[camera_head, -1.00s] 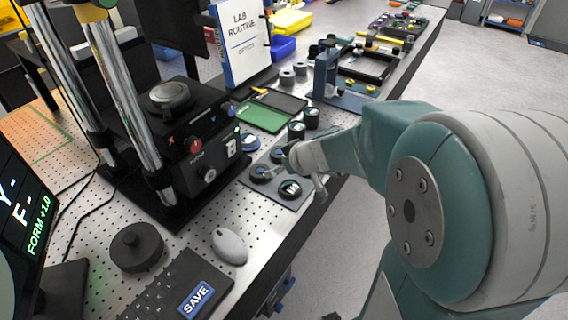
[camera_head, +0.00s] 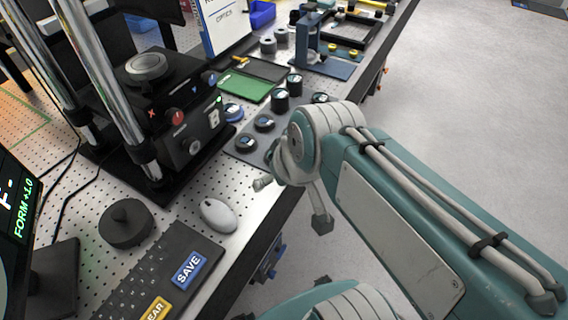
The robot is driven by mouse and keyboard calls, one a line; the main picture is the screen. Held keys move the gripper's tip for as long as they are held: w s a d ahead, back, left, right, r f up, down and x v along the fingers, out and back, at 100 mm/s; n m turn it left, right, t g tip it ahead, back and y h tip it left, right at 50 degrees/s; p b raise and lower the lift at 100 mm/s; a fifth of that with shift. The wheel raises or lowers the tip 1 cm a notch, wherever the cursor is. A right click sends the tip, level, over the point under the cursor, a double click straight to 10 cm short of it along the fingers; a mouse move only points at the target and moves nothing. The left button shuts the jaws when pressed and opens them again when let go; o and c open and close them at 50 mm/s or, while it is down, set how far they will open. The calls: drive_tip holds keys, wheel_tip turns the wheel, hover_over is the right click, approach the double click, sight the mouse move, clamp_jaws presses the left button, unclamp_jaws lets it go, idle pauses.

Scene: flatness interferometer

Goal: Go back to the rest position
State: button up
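My gripper (camera_head: 292,203) hangs past the front edge of the perforated bench, at the right-hand side of the picture's middle. Its two fingertips show apart, one toward the bench edge and one lower over the floor. Nothing shows held between them. My teal and grey arm runs from the lower right up to the wrist. The wrist hides part of the dark pad (camera_head: 250,157) with round dark pieces behind it.
The interferometer stand (camera_head: 180,125) with chrome columns is at left. A mouse (camera_head: 218,215), keyboard (camera_head: 165,270) and black round knob (camera_head: 127,223) lie nearer. A green tray (camera_head: 245,87) and blue fixture (camera_head: 310,45) stand farther back. The floor at right is clear.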

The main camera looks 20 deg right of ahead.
drive_tip(key=shift+s+d+r+m+h, duration=0.15)
drive_tip(key=shift+s+d+m+h, duration=0.15)
drive_tip(key=shift+s, duration=0.2)
drive_tip(key=shift+s+d+r+m+h, duration=0.2)
drive_tip(key=shift+s+d+m, duration=0.15)
drive_tip(key=shift+s, duration=0.15)
idle(0.6)
